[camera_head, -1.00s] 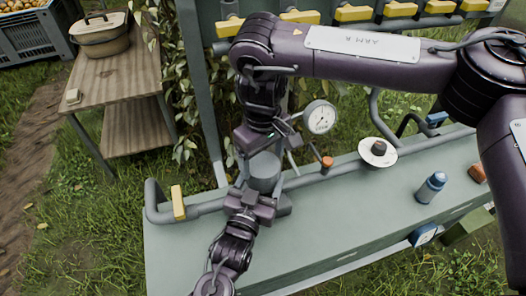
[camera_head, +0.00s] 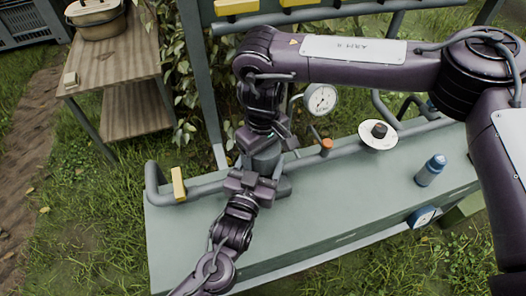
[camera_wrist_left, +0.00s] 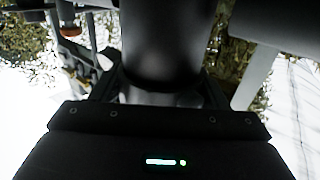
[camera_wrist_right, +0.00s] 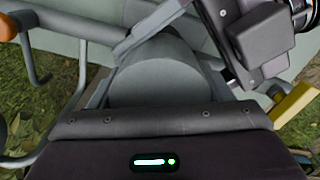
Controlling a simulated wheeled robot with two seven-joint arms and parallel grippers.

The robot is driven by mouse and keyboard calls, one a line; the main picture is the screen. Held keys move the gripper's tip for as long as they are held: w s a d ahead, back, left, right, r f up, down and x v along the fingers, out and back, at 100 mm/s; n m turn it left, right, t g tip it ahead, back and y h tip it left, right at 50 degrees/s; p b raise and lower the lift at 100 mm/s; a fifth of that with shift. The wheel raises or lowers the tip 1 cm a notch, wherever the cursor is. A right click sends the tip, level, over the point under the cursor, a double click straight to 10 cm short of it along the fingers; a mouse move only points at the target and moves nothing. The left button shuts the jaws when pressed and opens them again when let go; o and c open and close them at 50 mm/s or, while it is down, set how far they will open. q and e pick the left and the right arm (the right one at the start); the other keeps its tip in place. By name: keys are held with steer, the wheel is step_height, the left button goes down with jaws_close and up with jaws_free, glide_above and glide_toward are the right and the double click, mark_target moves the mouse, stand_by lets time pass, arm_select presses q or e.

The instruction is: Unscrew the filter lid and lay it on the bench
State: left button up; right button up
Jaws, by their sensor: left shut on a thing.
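The filter (camera_head: 267,161) is a grey upright cylinder on the green bench (camera_head: 330,215), mostly hidden between my two grippers. My left gripper (camera_head: 262,182) reaches it from the front, low down, and is shut on its body; the dark cylinder (camera_wrist_left: 163,45) fills the space between the fingers in the left wrist view. My right gripper (camera_head: 259,140) comes down from above at the filter's top. In the right wrist view its fingers stand apart on both sides of the grey round lid (camera_wrist_right: 160,75). They look open, but contact is hard to judge.
A pipe with a yellow handle (camera_head: 178,184) runs along the bench's back. Behind stand a pressure gauge (camera_head: 321,98), an orange knob (camera_head: 326,146) and a white disc with a black knob (camera_head: 379,136). A blue bottle (camera_head: 430,170) stands right. The bench's front middle is bare.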

steer(key=n, duration=0.4)
steer(key=shift+d, duration=0.1)
steer(key=shift+c, duration=0.2)
steer(key=shift+w, duration=0.1)
stand_by(0.7)
steer(key=o, duration=1.1)
steer(key=shift+r, duration=2.3)
arm_select(q)
steer(key=o, duration=1.9)
steer(key=shift+o, duration=0.2)
